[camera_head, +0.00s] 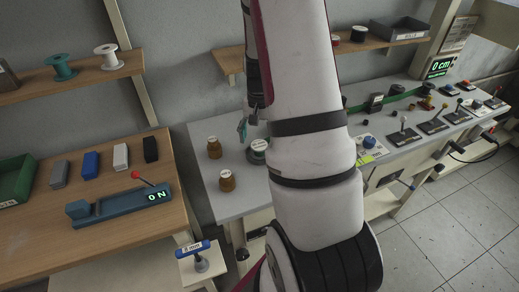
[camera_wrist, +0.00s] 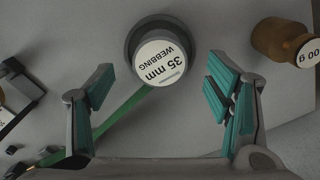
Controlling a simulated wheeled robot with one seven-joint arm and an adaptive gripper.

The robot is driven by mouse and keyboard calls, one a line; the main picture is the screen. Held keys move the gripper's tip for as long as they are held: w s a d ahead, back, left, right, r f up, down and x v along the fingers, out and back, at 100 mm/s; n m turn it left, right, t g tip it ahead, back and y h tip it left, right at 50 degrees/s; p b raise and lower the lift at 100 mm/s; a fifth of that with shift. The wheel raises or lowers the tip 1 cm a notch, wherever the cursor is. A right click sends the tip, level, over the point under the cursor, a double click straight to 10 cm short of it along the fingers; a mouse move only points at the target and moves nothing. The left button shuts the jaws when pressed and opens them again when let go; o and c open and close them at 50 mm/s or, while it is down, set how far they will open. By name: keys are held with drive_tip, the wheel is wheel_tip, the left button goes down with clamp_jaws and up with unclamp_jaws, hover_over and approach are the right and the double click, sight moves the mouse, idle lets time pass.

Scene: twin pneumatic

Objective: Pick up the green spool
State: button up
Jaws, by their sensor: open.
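A green spool (camera_head: 60,67) stands upright on the upper left wall shelf, beside a white spool (camera_head: 107,55). It does not show in the wrist view. My gripper (camera_head: 248,120) is far to the right of it, over the grey table. In the wrist view my gripper (camera_wrist: 160,70) is open with teal-padded fingers spread apart and nothing held. A dark round holder labelled "35 mm WEBBING" (camera_wrist: 160,58) lies between and beyond the fingertips, with a green strip (camera_wrist: 118,114) running from it. My arm hides part of the table in the head view.
Amber jars (camera_head: 214,148) stand on the grey table (camera_head: 213,192) near my gripper; one jar (camera_wrist: 280,40) is at right in the wrist view. The left wooden bench holds coloured blocks, a green bin (camera_head: 14,182) and a blue lever device (camera_head: 120,205).

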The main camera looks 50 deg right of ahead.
sight(259, 145)
drive_tip(key=shift+d+f+p, duration=0.1)
drive_tip(key=shift+f+p, duration=0.25)
drive_tip(key=shift+f, duration=1.8)
drive_tip(key=c, duration=1.3)
